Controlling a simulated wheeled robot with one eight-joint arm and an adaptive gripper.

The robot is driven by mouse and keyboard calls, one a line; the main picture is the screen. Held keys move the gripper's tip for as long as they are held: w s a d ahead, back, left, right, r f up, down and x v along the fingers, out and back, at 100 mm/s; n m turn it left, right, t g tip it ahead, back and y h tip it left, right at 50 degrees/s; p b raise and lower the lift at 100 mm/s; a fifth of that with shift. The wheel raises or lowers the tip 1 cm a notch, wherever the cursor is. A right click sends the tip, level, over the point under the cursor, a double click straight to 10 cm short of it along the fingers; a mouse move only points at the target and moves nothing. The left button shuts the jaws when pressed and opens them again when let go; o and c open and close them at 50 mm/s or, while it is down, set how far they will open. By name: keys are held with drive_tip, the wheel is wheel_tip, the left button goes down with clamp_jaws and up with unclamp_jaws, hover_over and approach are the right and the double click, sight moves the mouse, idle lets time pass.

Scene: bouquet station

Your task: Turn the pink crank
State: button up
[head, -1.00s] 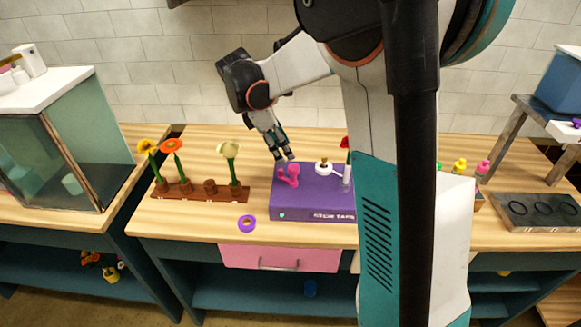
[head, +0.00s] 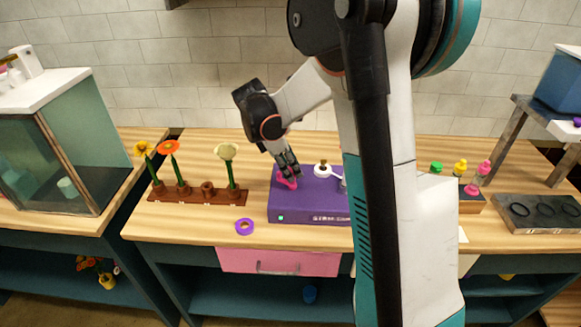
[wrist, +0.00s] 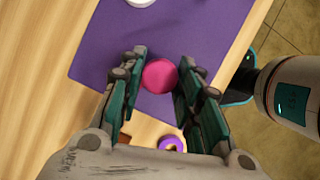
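The pink crank (head: 287,182) stands on the left part of the purple box (head: 300,207), partly hidden by my fingers in the head view. Its round pink knob (wrist: 160,76) shows from above in the wrist view. My gripper (head: 288,172) points down at the crank. In the wrist view my gripper (wrist: 160,72) is open, with one finger on each side of the knob. The gaps beside the knob are very small, and I cannot tell whether the fingers touch it.
A white spool (head: 323,170) stands on the box right of the crank. A purple ring (head: 244,227) lies on the wooden table in front. A brown rack (head: 203,194) with flowers stands to the left.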

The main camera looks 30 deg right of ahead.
drive_tip(key=c, duration=0.3)
drive_tip(key=m, duration=0.2)
drive_tip(key=m+g+y, duration=0.1)
drive_tip(key=m, duration=0.1)
drive_tip(key=shift+w+d+g, duration=0.1)
drive_tip(key=shift+g, duration=0.2)
drive_tip(key=shift+m+g+y, duration=0.4)
drive_tip(key=shift+m+y, duration=0.3)
drive_tip(key=shift+m, duration=1.6)
drive_tip(key=o, duration=1)
drive_tip(key=shift+w, duration=0.1)
drive_tip(key=shift+o, duration=0.2)
